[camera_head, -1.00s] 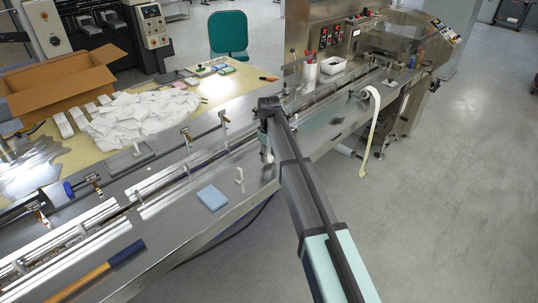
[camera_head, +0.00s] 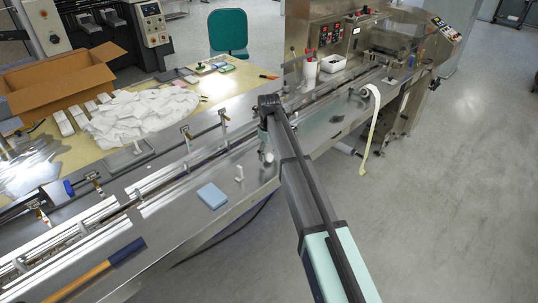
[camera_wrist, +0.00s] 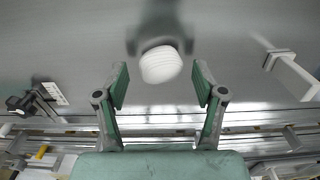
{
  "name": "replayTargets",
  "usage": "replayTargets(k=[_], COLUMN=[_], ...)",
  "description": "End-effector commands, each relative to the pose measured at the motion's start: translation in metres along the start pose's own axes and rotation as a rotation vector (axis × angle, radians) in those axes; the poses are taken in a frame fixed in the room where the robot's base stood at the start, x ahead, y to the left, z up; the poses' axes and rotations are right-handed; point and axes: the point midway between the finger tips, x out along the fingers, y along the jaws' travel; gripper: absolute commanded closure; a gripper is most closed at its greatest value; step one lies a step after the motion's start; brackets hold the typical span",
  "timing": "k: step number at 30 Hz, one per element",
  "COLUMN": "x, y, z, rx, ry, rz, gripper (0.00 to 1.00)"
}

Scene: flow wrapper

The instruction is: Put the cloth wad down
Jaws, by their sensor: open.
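The cloth wad (camera_wrist: 161,64) is a small white rounded bundle. In the wrist view it sits on the grey metal surface just beyond my fingertips, roughly centred between them. My gripper (camera_wrist: 160,82) is open, with a green-padded finger on each side and clear space between each finger and the wad. In the head view the wad (camera_head: 268,157) shows as a small white spot on the steel deck, partly beside my arm's end. My gripper is mostly hidden behind my arm there.
A handled tool (camera_head: 100,270) lies at the near left. The conveyor rail (camera_head: 165,185) runs behind.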

Motion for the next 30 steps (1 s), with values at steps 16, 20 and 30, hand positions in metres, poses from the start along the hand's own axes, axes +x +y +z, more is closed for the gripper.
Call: replayTargets(k=[16, 20, 30], x=[-0.094, -0.107, -0.114], y=[0.001, 0.0, 0.0], z=[-0.001, -0.001, 0.0], rx=[0.0, 0.0, 0.0], ry=[0.001, 0.001, -0.001], rz=[0.001, 0.0, 0.0], gripper=[0.3, 0.3, 0.3])
